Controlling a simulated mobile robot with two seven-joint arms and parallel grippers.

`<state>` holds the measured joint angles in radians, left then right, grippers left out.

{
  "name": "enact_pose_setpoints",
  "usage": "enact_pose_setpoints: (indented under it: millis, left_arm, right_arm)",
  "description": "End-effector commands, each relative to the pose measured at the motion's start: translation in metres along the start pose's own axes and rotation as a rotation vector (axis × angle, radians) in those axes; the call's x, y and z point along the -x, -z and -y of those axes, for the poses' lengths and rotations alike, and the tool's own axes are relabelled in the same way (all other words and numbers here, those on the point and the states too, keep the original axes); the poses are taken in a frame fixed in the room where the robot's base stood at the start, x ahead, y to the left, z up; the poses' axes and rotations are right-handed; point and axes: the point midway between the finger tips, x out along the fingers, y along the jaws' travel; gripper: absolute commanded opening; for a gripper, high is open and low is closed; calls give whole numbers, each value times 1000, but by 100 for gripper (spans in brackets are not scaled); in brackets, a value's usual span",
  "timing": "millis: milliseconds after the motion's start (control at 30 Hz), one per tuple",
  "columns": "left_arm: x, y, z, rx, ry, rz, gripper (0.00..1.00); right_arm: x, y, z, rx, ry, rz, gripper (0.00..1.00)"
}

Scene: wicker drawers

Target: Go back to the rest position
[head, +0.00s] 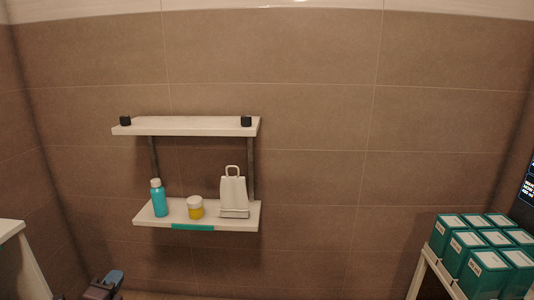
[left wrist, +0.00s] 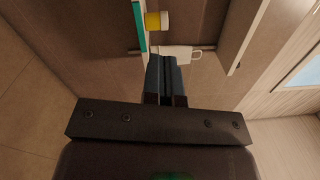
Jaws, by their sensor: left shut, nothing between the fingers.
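My left gripper (head: 115,277) shows at the bottom left edge of the head view, low and in front of the wall shelf. In the left wrist view, its two dark fingers (left wrist: 168,65) are together with nothing between them. It is apart from the shelf and the items on it. My right gripper is in neither view.
A two-tier wall shelf (head: 148,221) holds a teal bottle (head: 158,198), a yellow jar with a white lid (head: 195,208) and a white bag (head: 233,190). Several green boxes (head: 484,268) stand on a stand at right. A white furniture edge (head: 12,231) is at left.

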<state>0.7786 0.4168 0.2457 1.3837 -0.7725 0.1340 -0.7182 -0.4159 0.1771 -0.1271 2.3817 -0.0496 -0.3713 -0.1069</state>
Motion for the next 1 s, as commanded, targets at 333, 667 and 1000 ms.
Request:
enact_pose_setpoints:
  millis: [333,667,1000]
  left_arm:
    - [-11,-84,38,-184,29,14,0]
    - [57,-56,2,-28,-55,-19,0]
    - [181,-5,-37,277,-236,-53,0]
  right_arm:
    - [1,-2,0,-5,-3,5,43]
    - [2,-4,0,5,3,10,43]
    - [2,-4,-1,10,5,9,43]
